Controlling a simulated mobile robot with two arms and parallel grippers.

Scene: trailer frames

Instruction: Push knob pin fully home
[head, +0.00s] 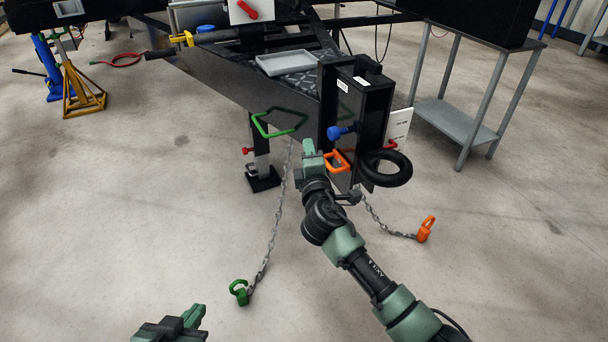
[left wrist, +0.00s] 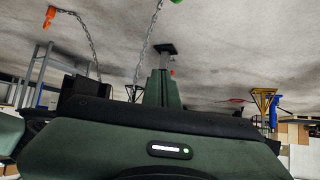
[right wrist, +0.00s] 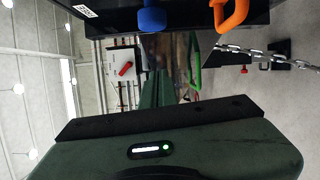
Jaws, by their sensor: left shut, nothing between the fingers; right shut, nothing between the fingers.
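A blue knob (head: 337,133) sticks out to the left from the black upright box (head: 368,110) at the trailer's front; it also shows at the top of the right wrist view (right wrist: 152,18). How deep its pin sits cannot be told. A small red knob (head: 248,151) is on the support leg, and another red one (head: 391,144) is at the box's right. My right gripper (head: 309,147) is shut and empty, left of and slightly below the blue knob, apart from it. My left gripper (head: 196,316) is shut and empty, low over the floor at the bottom left.
A green loop handle (head: 275,130) and an orange shackle (head: 338,160) lie close to my right gripper. Two chains hang to the floor, ending in green (head: 240,291) and orange (head: 426,229) hooks.

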